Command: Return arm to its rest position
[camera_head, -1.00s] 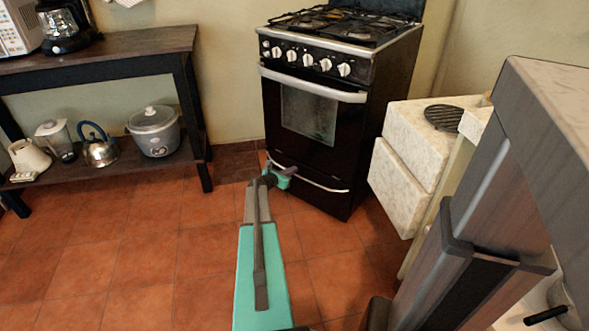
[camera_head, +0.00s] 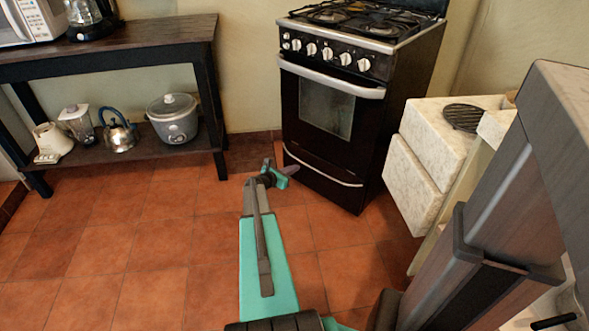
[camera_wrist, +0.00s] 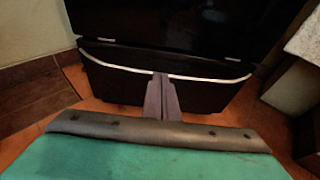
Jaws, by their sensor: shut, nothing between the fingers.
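My arm is teal and grey and stretches forward over the tiled floor in the head view. My gripper (camera_head: 291,170) is at its far end, low in front of the black stove (camera_head: 335,110). In the wrist view my gripper (camera_wrist: 161,84) shows its two grey fingers together with nothing between them. The stove's bottom drawer (camera_wrist: 165,80) with its pale curved handle lies beyond the fingers. I cannot tell how wide the gap to it is.
A dark shelf table (camera_head: 120,47) stands at the left, with a rice cooker (camera_head: 174,119), a kettle (camera_head: 118,134) and other appliances. A pale stone-like counter block (camera_head: 440,150) is right of the stove. The red tiled floor (camera_head: 150,240) is clear at the left.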

